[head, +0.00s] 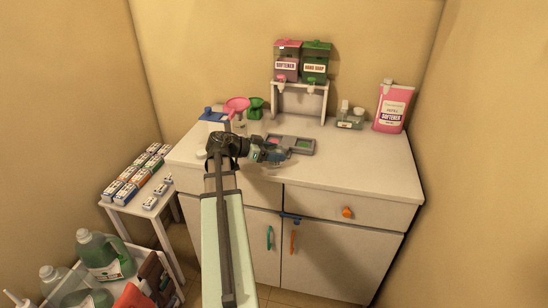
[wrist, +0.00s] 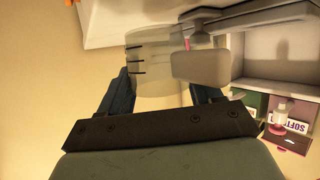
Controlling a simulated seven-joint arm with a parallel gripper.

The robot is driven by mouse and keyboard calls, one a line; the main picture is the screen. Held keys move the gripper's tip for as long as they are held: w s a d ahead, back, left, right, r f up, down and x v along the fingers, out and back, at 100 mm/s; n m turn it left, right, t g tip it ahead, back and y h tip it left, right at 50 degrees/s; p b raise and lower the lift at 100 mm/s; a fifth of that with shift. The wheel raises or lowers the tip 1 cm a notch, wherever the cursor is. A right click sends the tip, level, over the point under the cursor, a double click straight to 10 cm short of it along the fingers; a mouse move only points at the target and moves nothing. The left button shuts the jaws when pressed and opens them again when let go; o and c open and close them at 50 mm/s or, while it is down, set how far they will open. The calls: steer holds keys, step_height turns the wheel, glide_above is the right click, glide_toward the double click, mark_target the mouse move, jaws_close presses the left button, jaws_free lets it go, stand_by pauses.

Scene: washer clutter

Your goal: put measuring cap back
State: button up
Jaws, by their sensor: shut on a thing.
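My gripper (head: 268,153) is over the counter top beside the grey tray, in the head view. In the wrist view, my gripper (wrist: 164,92) has its two dark blue fingers on either side of a translucent cup with black measuring lines, which looks like the measuring cap (wrist: 150,60). It is shut on this cap. A pale grey block shape overlaps the cap's right side there; I cannot tell whether it belongs to it. In the head view the cap is too small and partly covered to make out clearly.
A grey compartment tray (head: 303,150) lies beside my gripper. Behind are two dispensers on a stand (head: 301,87), a clear bottle (head: 346,121) and a pink bottle (head: 392,108). The counter's right (head: 370,170) is free.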

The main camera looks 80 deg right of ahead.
steer(key=shift+f, duration=1.1)
steer(key=shift+f, duration=0.1)
steer(key=o, duration=1.1)
steer(key=shift+w+a+r, duration=0.1)
steer(key=shift+w+r, duration=0.05)
steer(key=shift+r, duration=0.05)
steer(key=v, duration=1.1)
steer(key=shift+w+a+r, duration=0.15)
steer(key=shift+w, duration=0.1)
